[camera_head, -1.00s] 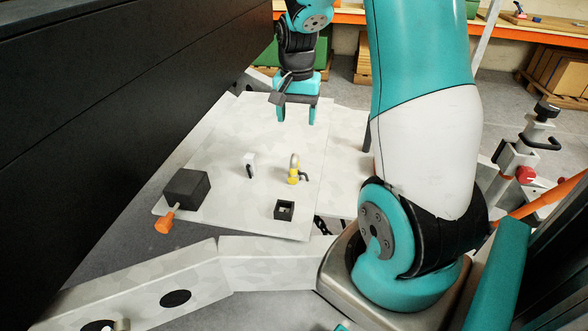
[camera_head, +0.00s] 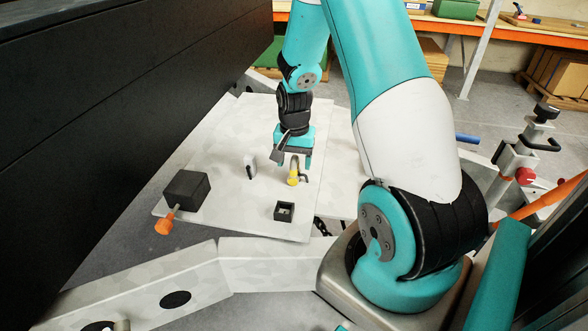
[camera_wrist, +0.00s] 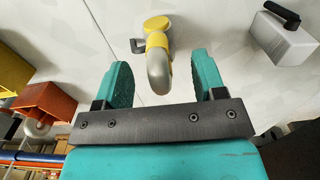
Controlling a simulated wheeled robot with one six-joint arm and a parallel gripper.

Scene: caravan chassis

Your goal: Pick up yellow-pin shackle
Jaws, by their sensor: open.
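The yellow-pin shackle (camera_head: 293,172) stands on the pale plate (camera_head: 225,140), with a grey bow and a yellow base. In the wrist view the shackle (camera_wrist: 158,62) shows its grey bow reaching toward the gap between my fingers, with a small grey part at its left side. My gripper (camera_head: 294,166) is open just behind and above the shackle in the head view. In the wrist view my two teal fingertips (camera_wrist: 162,75) are on either side of the bow, with a gap to each. The far finger is partly hidden in the head view.
A white block with a black handle (camera_head: 250,166) stands left of the shackle. A small black open box (camera_head: 284,211) is in front of it. A black block with an orange knob (camera_head: 187,190) sits at the plate's left edge. A dark wall (camera_head: 120,100) rises at left.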

